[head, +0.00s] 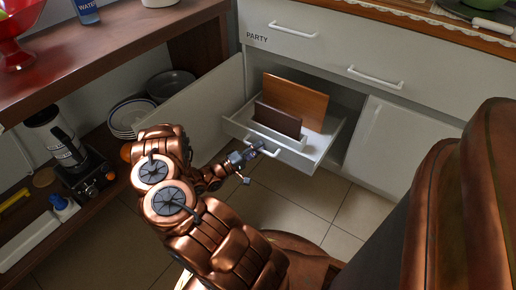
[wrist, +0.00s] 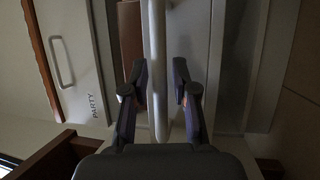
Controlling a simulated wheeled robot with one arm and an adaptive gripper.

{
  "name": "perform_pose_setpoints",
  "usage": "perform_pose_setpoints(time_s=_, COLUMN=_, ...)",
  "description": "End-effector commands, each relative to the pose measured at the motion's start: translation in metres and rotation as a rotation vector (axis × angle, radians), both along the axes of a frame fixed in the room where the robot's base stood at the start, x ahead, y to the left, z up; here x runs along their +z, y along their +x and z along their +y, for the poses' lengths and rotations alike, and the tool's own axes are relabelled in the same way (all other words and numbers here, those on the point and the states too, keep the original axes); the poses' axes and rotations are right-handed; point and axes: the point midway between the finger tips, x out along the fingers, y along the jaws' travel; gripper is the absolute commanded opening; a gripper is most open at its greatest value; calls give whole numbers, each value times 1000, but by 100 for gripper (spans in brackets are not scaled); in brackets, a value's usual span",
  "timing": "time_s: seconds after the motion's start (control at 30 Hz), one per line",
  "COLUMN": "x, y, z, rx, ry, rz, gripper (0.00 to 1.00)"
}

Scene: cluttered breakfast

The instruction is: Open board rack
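The board rack (head: 318,143) is a white pull-out tray in the lower cabinet. It stands out past the cabinet front and holds a large orange-brown board (head: 296,98) and a smaller dark brown board (head: 277,120). Its pale bar handle (wrist: 157,40) runs along the rack's front. My gripper (head: 254,150) is at this handle. In the wrist view, my gripper's fingers (wrist: 160,78) lie on either side of the handle, with a visible gap on the right. The fingers look open around it; the head view is too small to show contact.
A cabinet door (head: 200,108) stands open left of the rack. A closed door (head: 395,150) is at the right, and the closed PARTY drawer (head: 280,40) is above. A wooden shelf unit (head: 110,65) with plates (head: 128,115) stands left. Tiled floor (head: 300,195) is clear before the rack.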

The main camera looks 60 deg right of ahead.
Motion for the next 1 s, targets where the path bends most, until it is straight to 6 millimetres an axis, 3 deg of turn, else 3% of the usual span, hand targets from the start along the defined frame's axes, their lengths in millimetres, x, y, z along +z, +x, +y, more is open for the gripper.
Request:
perform_pose_setpoints(time_s=0.53, x=-2, y=6, z=8, rx=4, ry=0, rz=1, gripper=39)
perform_pose_setpoints(time_s=1.0, x=-14, y=45, z=67, rx=6, ry=-1, rz=-1, gripper=39)
